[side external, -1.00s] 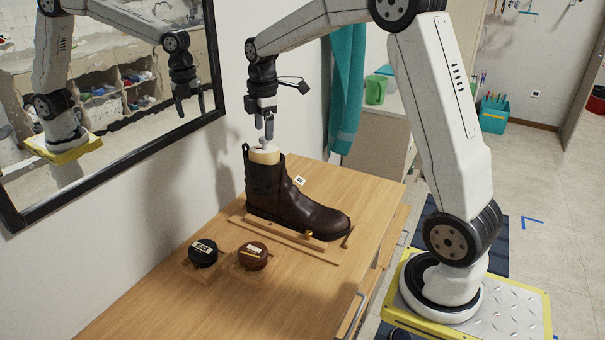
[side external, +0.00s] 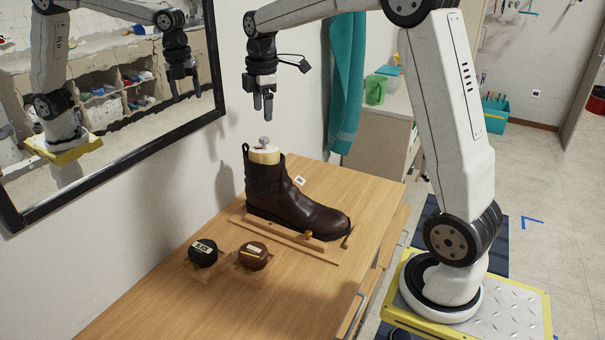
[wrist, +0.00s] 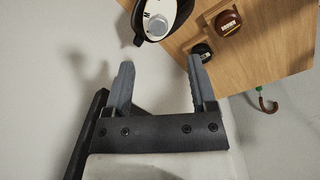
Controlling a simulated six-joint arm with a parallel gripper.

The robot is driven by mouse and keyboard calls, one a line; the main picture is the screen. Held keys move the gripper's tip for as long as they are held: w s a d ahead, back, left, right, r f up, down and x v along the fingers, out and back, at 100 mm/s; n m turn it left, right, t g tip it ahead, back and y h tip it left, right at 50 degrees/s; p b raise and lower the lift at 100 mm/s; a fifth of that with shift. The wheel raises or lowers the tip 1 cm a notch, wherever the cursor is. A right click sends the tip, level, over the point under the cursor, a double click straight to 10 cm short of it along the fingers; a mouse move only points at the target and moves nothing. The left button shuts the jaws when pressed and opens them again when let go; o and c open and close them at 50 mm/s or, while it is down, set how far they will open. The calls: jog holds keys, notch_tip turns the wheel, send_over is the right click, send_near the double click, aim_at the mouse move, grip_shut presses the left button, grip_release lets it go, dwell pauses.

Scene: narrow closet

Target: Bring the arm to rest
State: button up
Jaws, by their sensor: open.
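My gripper (side external: 262,102) hangs fingers down above a dark brown boot, apart from it. In the wrist view my gripper (wrist: 160,80) has its two fingers spread with nothing between them. The boot (side external: 290,200) stands upright on a wooden holder on the table. A pale insert with a grey knob (side external: 265,148) sits in the boot's opening. The knob also shows in the wrist view (wrist: 157,26), beyond the fingertips.
A black round tin (side external: 203,253) and a brown round tin (side external: 253,256) sit on the wooden table (side external: 150,290) in front of the boot. A framed mirror (side external: 110,140) hangs on the left wall. A teal towel (side external: 346,85) hangs behind. Air around my gripper is clear.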

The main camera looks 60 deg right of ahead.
jog(key=s+a+f+m+t, duration=0.1)
jog(key=s+a+f+m, duration=1)
jog(key=s+a+f, duration=0.4)
notch_tip(320, 180, down, 2)
jog(key=shift+s+a+f+t, duration=0.1)
jog(key=shift+s+a+t, duration=0.3)
jog(key=shift+s, duration=0.55)
